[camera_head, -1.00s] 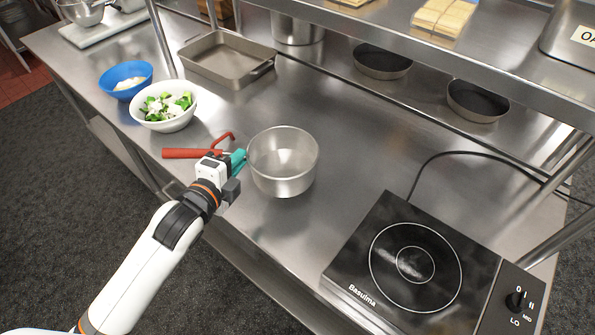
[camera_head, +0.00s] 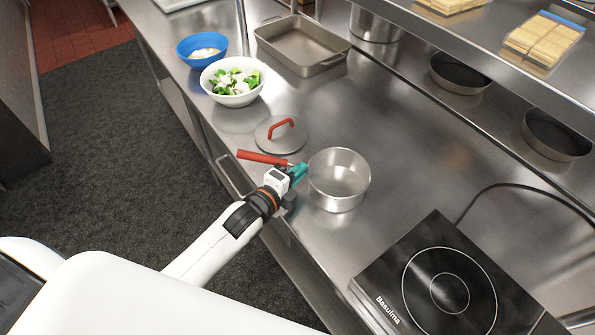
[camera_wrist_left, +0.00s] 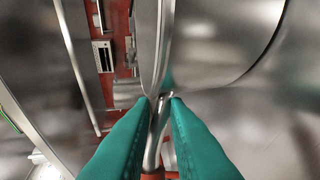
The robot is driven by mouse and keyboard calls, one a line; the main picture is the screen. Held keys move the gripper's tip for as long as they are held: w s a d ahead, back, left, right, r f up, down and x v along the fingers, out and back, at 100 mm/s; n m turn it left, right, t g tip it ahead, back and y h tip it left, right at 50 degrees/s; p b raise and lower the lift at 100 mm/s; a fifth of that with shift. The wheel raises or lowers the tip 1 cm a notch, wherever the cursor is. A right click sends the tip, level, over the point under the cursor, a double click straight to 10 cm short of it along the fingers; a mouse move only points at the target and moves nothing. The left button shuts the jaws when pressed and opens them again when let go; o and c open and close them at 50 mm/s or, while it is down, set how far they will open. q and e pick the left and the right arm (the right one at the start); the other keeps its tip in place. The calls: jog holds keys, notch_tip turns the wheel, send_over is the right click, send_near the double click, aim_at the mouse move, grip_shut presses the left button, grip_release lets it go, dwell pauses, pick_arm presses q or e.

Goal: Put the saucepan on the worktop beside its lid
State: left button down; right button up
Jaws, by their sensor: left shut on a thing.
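The steel saucepan (camera_head: 338,192) is upright over the front part of the worktop (camera_head: 385,150). Its base is at or very near the surface; I cannot tell whether it touches. Its red handle (camera_head: 262,158) points left. The round grey lid (camera_head: 268,143) with a red loop grip lies on the worktop, left of and behind the pan, apart from its wall. My left gripper (camera_head: 299,174) is shut on the saucepan's handle close to the pan wall. In the left wrist view the teal fingertips (camera_wrist_left: 162,98) pinch the metal handle stem. My right gripper is not in view.
A black hob (camera_head: 450,285) stands right of the pan, with a gap between. A white bowl of salad (camera_head: 233,98), a blue bowl (camera_head: 202,60) and a roasting tin (camera_head: 300,62) are behind the lid. A shelf (camera_head: 470,45) overhangs the back. Bare worktop lies behind the pan.

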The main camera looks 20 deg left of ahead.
pick_arm(q)
jog(key=c, duration=1.4)
grip_release()
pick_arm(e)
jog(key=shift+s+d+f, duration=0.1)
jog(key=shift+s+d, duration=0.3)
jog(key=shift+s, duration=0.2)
